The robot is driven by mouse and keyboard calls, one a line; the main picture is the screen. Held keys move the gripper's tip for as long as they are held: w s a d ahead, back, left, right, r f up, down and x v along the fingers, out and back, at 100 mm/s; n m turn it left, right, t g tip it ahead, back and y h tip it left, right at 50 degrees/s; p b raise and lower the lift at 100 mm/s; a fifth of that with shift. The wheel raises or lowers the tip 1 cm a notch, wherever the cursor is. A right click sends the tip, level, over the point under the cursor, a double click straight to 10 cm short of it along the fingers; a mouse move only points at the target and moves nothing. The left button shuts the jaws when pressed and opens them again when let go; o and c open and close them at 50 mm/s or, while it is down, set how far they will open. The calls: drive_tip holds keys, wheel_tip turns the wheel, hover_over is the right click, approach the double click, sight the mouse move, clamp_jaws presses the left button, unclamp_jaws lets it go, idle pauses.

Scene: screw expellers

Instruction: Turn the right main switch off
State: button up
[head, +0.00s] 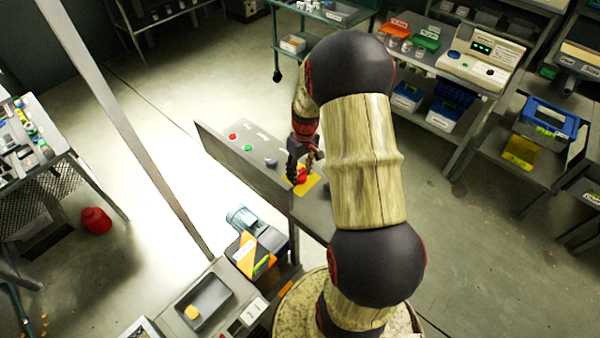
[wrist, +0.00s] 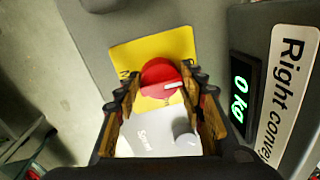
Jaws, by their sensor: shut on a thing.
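The right main switch is a red rotary knob (wrist: 162,79) with a white pointer mark, on a yellow plate (wrist: 130,56) fixed to a grey panel. In the wrist view the white mark points right and slightly up. My gripper (wrist: 156,84) has its two fingers on either side of the knob and is shut on it. In the head view my gripper (head: 304,168) reaches down to the red knob (head: 301,175) on the yellow plate (head: 311,182), on the grey control panel (head: 262,160). The fingers partly hide the knob's sides.
A grey speed knob (wrist: 184,134) sits close by, between my fingers in the wrist view. A display reading 0 kg (wrist: 240,88) and a "Right convey…" label (wrist: 290,85) lie to the right. Red and green buttons (head: 248,148) are farther along the panel.

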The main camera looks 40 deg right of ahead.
sight(302, 170)
idle(0.5)
drive_tip(key=o, duration=1.2)
drive_tip(key=r, duration=0.8)
drive_tip(key=d+r, duration=0.1)
drive_tip(key=r, duration=0.3)
